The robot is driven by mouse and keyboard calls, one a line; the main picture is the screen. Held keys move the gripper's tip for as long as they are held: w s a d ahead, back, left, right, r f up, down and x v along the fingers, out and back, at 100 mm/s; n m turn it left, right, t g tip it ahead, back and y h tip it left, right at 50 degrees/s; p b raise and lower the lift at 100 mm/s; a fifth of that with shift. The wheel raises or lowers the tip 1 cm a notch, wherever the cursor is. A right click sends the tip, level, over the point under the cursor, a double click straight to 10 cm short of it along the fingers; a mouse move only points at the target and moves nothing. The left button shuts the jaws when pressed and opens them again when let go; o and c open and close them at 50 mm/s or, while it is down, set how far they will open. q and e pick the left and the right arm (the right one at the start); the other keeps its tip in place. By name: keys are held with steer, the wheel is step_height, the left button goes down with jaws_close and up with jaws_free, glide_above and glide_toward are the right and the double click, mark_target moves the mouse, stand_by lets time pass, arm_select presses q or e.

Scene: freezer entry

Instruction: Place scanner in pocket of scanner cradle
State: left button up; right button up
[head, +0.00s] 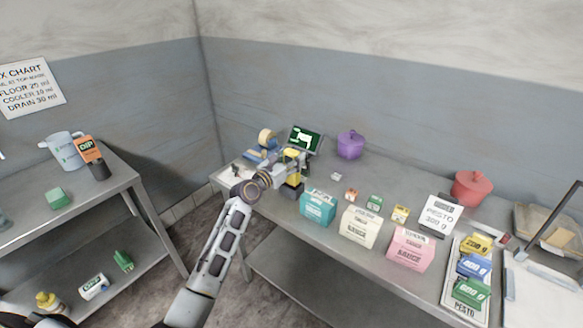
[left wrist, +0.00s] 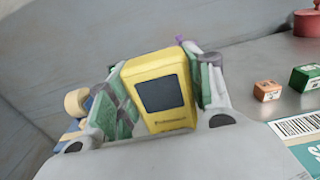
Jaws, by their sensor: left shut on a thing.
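The scanner is yellow with a dark screen; it fills the middle of the left wrist view (left wrist: 178,118). My left gripper (head: 293,167) is shut on the scanner, with a finger on each side of it. In the head view the scanner's yellow body (head: 292,181) shows below the fingers, above the table by the rear left part. A dark block shows directly under it; I cannot tell whether this is the scanner's lower end or the cradle. A green panel with a white scanner-like picture (head: 305,138) stands just behind. The cradle's pocket is not clearly visible. My right gripper is out of view.
Tape rolls (head: 267,138) lie left of the panel, and a purple pot (head: 350,145) stands right of it. A teal carton (head: 318,207) and other sauce boxes line the table's front edge. A small white item (head: 336,176) lies in the clear middle.

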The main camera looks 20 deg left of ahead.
arm_select(q)
steer(key=shift+f+b, duration=0.45)
steer(key=shift+f, duration=1.3)
steer(key=shift+f, duration=0.15)
steer(key=o, duration=1.1)
steer(key=shift+o, duration=0.2)
steer(key=v, duration=1.2)
